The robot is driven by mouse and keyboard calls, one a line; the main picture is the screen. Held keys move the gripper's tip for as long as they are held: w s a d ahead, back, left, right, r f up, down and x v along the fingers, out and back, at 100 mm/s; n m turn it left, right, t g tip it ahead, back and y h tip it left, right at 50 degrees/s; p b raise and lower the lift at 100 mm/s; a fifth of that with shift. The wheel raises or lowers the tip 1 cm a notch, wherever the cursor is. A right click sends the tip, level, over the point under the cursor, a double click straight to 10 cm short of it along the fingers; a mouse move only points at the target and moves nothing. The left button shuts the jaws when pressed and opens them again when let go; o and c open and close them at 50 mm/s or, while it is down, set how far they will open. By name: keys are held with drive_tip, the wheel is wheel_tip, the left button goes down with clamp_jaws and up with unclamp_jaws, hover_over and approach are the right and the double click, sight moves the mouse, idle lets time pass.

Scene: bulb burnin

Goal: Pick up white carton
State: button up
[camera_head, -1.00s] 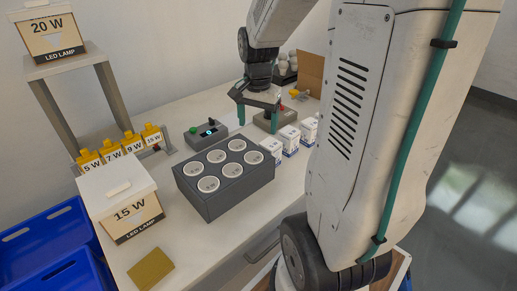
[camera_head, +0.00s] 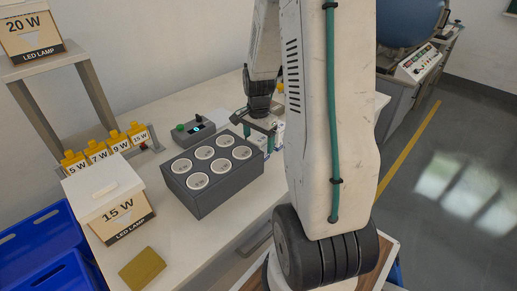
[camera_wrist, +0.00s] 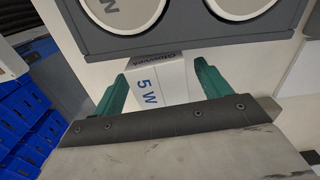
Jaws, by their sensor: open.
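In the wrist view a white carton (camera_wrist: 157,82) marked "5 W" in blue lies between the two green fingers of my gripper (camera_head: 259,136). The gripper is open, with one finger on each side of the carton; I see a gap at the left and cannot tell if the right finger touches. The carton's lower part is hidden by the gripper's dark palm bar. In the head view the gripper hangs just right of the grey socket box, and my arm covers most of the white cartons there.
The grey box (camera_head: 213,198) with several round white sockets stands close to the gripper. A control unit (camera_head: 193,131) with a lit display is behind it. A "15 W" lamp box (camera_head: 118,207), yellow-topped tags and blue crates (camera_head: 45,240) are at left. A sponge (camera_head: 142,268) lies at the front.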

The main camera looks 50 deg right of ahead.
drive_tip(key=c, duration=1.1)
drive_tip(key=shift+r, duration=0.1)
